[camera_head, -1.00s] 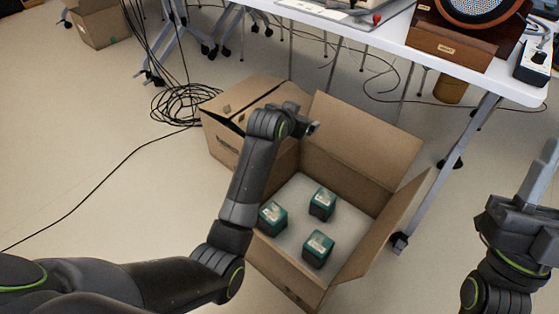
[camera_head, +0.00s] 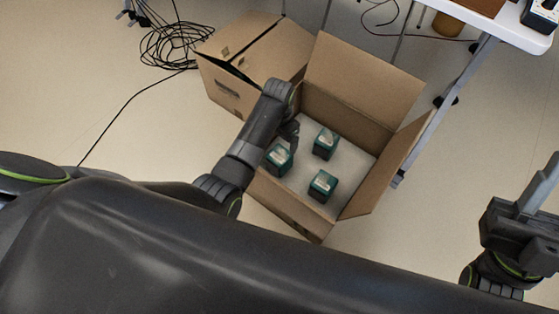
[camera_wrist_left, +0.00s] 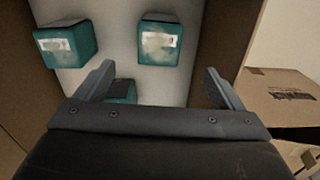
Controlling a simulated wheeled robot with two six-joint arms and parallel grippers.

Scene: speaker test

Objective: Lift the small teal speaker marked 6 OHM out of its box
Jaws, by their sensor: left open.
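Three small teal speakers with pale labels stand on the light floor of an open cardboard box (camera_head: 352,121): a left one (camera_head: 279,157), an upper one (camera_head: 326,143) and a lower one (camera_head: 323,186). The labels are too small or blurred to read, so I cannot tell which says 6 OHM. My left gripper (camera_head: 289,131) reaches into the box, close to the left speaker. In the left wrist view its fingers (camera_wrist_left: 158,72) are apart; a speaker (camera_wrist_left: 122,91) shows partly between them, mostly hidden. Two others (camera_wrist_left: 67,44) (camera_wrist_left: 160,42) are farther up. My right gripper (camera_head: 537,190) is at the right edge.
A second cardboard box (camera_head: 254,52) stands against the open one at upper left. The open box's raised flaps (camera_head: 364,77) flank the speakers. A white table (camera_head: 505,27) with metal legs is at upper right. Black cables (camera_head: 176,45) lie coiled on the floor.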

